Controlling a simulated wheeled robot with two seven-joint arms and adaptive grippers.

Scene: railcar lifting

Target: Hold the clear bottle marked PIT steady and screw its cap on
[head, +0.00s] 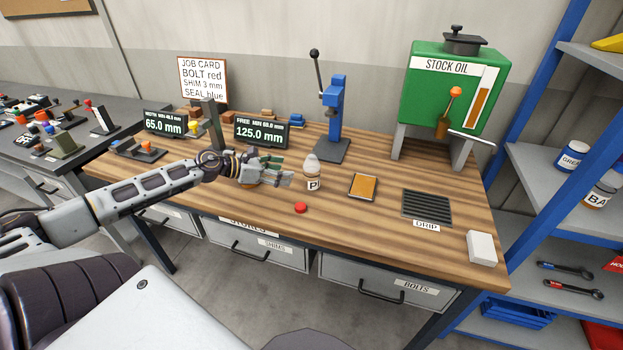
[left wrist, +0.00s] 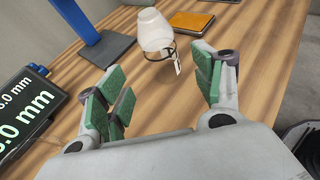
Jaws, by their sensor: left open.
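The clear bottle (head: 312,174) stands upright on the wooden bench, with a white label that shows a P. In the left wrist view the bottle (left wrist: 154,32) is ahead of the fingers, beyond their tips, with its label to the right. A red cap (head: 301,208) lies on the bench in front of the bottle, apart from it. My left gripper (head: 287,178) is open and empty, just left of the bottle. Its green finger pads (left wrist: 165,90) are spread in the left wrist view. My right gripper is not in view.
A brown-topped pad (head: 363,187) lies right of the bottle, then a drip grate (head: 427,205) and a white block (head: 481,248). A blue press (head: 333,120) and the green stock oil tank (head: 455,85) stand behind. Gauge displays (head: 262,132) are at back left.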

